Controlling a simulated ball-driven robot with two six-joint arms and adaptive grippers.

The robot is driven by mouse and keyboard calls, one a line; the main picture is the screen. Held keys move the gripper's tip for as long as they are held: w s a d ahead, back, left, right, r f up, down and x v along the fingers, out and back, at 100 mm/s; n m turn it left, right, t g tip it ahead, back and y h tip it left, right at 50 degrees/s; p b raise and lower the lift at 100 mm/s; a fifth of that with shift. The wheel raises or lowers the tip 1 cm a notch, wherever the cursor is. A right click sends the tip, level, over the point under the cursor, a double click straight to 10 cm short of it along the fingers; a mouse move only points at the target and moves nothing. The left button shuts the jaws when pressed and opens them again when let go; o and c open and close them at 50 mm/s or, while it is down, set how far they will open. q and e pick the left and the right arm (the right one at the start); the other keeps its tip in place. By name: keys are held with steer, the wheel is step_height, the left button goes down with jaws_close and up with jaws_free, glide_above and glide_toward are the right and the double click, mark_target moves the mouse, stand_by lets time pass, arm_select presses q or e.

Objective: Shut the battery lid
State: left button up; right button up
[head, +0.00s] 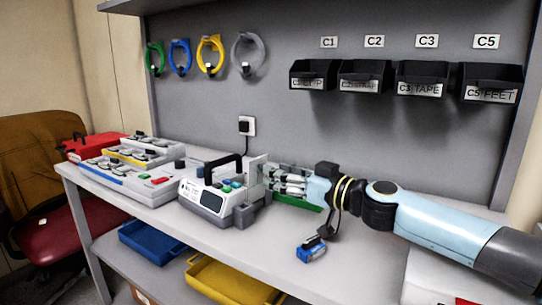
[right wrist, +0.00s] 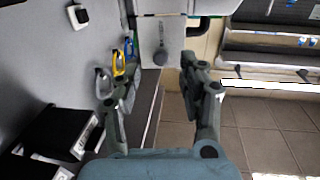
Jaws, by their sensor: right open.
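A white and grey infusion pump (head: 203,195) with a black carry handle stands on the bench in the head view. At its right end an upright light grey panel (head: 256,170) stands up; it looks like the raised battery lid. In the right wrist view a pale panel (right wrist: 172,38) with a round dark knob lies ahead, beyond the fingertips. My right gripper (head: 273,180) is just right of the upright panel, fingers pointing left at it. Its two fingers (right wrist: 160,75) are apart with nothing between them. Whether a finger touches the panel cannot be told. My left gripper is out of view.
A green tray (head: 300,203) lies below my right gripper. Black wall bins (head: 365,78) hang above my right arm. Blue (head: 152,242) and yellow (head: 232,283) trays sit on the lower shelf.

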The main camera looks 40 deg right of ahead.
mark_target(261, 172)
steer(key=p+x, duration=0.1)
steer(key=x, duration=0.2)
steer(key=shift+a+f, duration=0.1)
jaws_close()
